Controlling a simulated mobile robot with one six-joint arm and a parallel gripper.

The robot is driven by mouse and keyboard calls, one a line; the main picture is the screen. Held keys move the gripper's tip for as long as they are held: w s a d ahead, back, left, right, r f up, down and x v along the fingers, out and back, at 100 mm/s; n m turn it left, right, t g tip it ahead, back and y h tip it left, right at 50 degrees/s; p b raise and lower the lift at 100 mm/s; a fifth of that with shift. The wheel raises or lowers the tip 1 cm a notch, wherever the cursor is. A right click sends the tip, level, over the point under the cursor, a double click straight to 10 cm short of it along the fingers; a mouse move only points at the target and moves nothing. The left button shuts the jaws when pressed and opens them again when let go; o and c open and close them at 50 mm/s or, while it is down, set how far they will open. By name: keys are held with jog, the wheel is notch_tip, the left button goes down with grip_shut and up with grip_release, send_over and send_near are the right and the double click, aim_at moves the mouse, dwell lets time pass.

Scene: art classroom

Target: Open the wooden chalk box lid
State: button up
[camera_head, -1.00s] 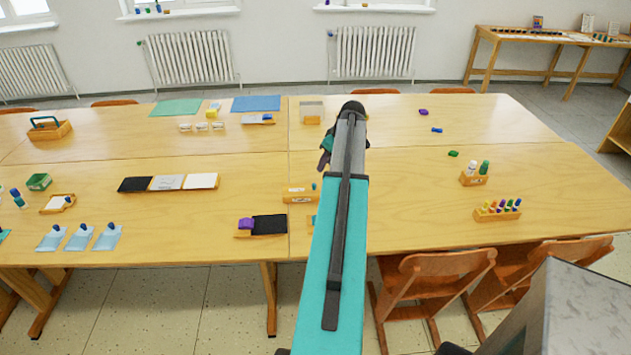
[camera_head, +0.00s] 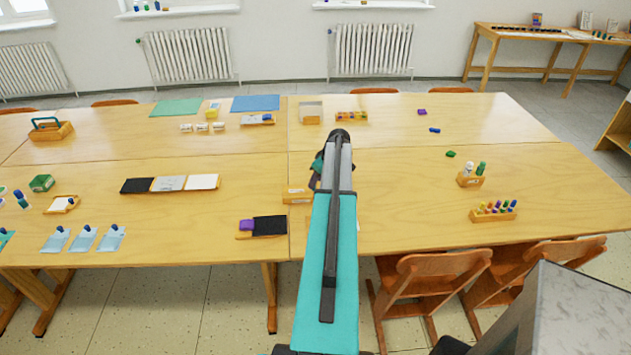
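A small light wooden box with a pale label (camera_head: 297,195) stands near the middle seam of the table. It looks like the chalk box, and its top appears closed. Its right end is hidden behind my arm. My gripper (camera_head: 317,171) is just above and right of this box in the picture, mostly hidden by my teal arm link. I cannot tell whether it touches the box, and its fingers are too small and covered to read.
Farther back stand a wooden tray (camera_head: 311,120) and a box of coloured pieces (camera_head: 352,117). Marker holders (camera_head: 493,216) (camera_head: 470,181) stand at right. The table right of my arm is mostly clear.

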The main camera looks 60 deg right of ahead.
jog(key=shift+x, duration=1)
grip_shut()
